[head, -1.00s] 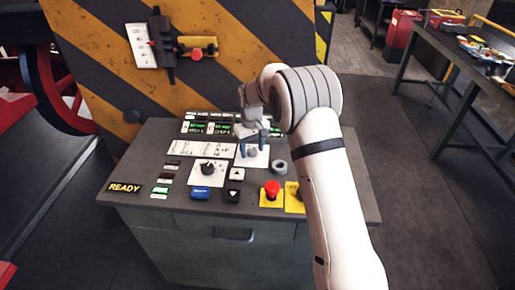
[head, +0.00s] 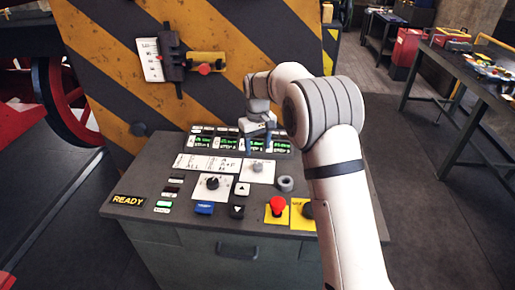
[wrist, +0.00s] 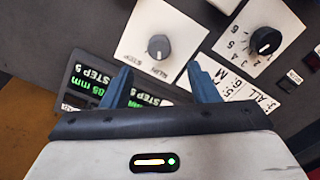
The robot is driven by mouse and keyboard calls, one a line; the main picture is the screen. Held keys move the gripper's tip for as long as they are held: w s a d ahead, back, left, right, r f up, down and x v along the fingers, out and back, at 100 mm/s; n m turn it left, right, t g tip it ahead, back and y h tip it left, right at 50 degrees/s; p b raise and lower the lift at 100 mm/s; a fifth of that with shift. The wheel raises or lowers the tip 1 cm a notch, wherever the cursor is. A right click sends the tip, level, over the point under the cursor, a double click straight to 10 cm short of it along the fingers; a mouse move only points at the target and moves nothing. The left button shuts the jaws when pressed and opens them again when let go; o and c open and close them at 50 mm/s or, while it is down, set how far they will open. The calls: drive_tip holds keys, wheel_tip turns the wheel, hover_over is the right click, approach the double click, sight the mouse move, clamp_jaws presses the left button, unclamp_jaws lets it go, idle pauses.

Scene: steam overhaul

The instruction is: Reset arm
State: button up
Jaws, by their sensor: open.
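My gripper (head: 258,140) is open and empty above the back part of the grey control console (head: 130,185). In the wrist view its two blue fingers (wrist: 156,88) are spread apart, with nothing between them. A grey knob on a white plate (wrist: 159,46) lies just beyond the fingertips; the same knob shows in the head view (head: 257,167) below my gripper. A black numbered selector knob (head: 212,183) sits to its left in the head view and at the upper right in the wrist view (wrist: 265,41). My fingers appear apart from both knobs.
A sign reads READY (head: 128,200). A striped panel (head: 220,70) stands behind. A bench (head: 470,65) is at right.

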drive_tip(key=s+d+r+m+t, duration=0.1)
drive_tip(key=s+d+r+m, duration=0.2)
drive_tip(key=s+d+r, duration=0.95)
drive_tip(key=s+d+f+m+t, duration=0.1)
drive_tip(key=s+d, duration=0.3)
drive_tip(key=s, duration=0.7)
drive_tip(key=s+d+f+m+t, duration=0.1)
drive_tip(key=s+d, duration=0.3)
drive_tip(key=s, duration=0.8)
drive_tip(key=shift+d+f+m, duration=0.2)
drive_tip(key=shift+f+m, duration=0.4)
drive_tip(key=shift+m, duration=0.2)
